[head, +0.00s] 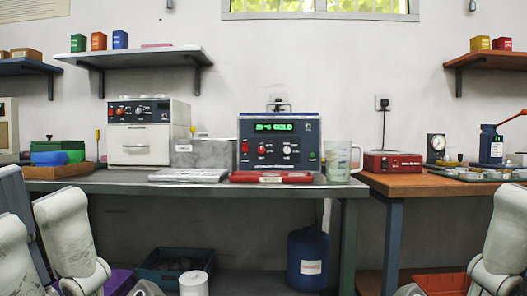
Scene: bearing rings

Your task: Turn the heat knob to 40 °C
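A dark blue control unit (278,163) stands on the grey bench, facing me. Its green lit display (274,127) ends in "COLD"; the digits before it are too small to read surely. Below the display are a red control (262,150) at the left and a round pale knob (287,150) at the right. Their labels are too small to read, so I cannot tell which is the heat knob or where it points. Parts of my two arms show at the lower left and lower right, well away from the unit. Neither gripper is in view.
On the grey bench (215,186), a red case (270,177) lies before the unit and a clear jug (339,160) stands right of it. A metal box (203,153) and white oven (148,132) stand left. A blue drum (308,260) is below.

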